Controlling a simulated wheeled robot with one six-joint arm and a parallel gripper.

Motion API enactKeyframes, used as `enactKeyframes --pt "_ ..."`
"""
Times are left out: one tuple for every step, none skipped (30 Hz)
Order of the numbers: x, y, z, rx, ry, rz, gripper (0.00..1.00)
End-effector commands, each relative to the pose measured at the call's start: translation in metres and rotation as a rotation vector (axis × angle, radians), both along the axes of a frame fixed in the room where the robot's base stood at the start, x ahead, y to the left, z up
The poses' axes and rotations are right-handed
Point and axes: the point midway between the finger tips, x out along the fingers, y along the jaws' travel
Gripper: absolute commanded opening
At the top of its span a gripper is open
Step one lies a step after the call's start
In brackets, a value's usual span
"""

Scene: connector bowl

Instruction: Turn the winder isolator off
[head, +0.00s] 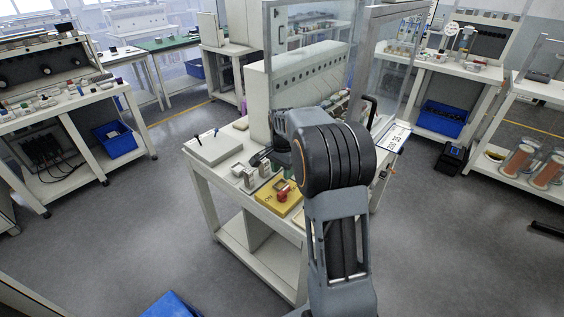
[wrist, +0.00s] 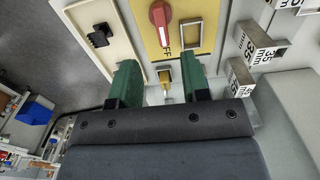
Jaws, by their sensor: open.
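The isolator is a yellow plate (wrist: 205,14) with a red rotary knob (wrist: 160,15), at the top of the wrist view. The letters OFF are printed on the plate near the knob. In the head view the yellow plate (head: 270,206) lies on the workbench, with the red knob (head: 283,189) on it and ON printed near its left side. I cannot tell which marking the knob points to. My gripper (wrist: 160,66) is open, its green fingers apart and empty. In the wrist view the knob appears beyond the fingertips, not between them. My arm hides much of the gripper in the head view.
A cream plate with a black switch (wrist: 98,36) is beside the yellow plate. A small yellow part (wrist: 164,76) shows between the fingers.

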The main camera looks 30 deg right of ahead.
Motion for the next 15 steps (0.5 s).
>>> enactKeyframes --pt "0.0 0.0 0.008 0.0 -0.002 0.0 0.43" --pt "0.0 0.0 0.013 -0.001 -0.003 0.0 0.43" --pt "0.0 0.0 0.018 0.0 -0.002 0.0 0.43" --pt "0.0 0.0 0.021 0.0 -0.002 0.0 0.43" --pt "0.0 0.0 0.024 -0.001 -0.001 0.0 0.43" --pt "0.0 0.0 0.028 0.0 0.0 0.0 0.43" --pt "0.0 0.0 0.03 0.0 0.0 0.0 0.43" --pt "0.0 0.0 0.032 -0.001 -0.001 0.0 0.43" --pt "0.0 0.0 0.034 -0.001 -0.001 0.0 0.43" --pt "0.0 0.0 0.036 0.0 0.0 0.0 0.43" --pt "0.0 0.0 0.037 0.0 0.0 0.0 0.43" --pt "0.0 0.0 0.038 0.0 0.0 0.0 0.43" --pt "-0.001 0.0 0.038 0.0 0.001 0.0 0.43" --pt "-0.001 0.0 0.038 0.0 0.001 0.0 0.43" --pt "-0.001 0.0 0.038 0.001 0.001 0.0 0.43"
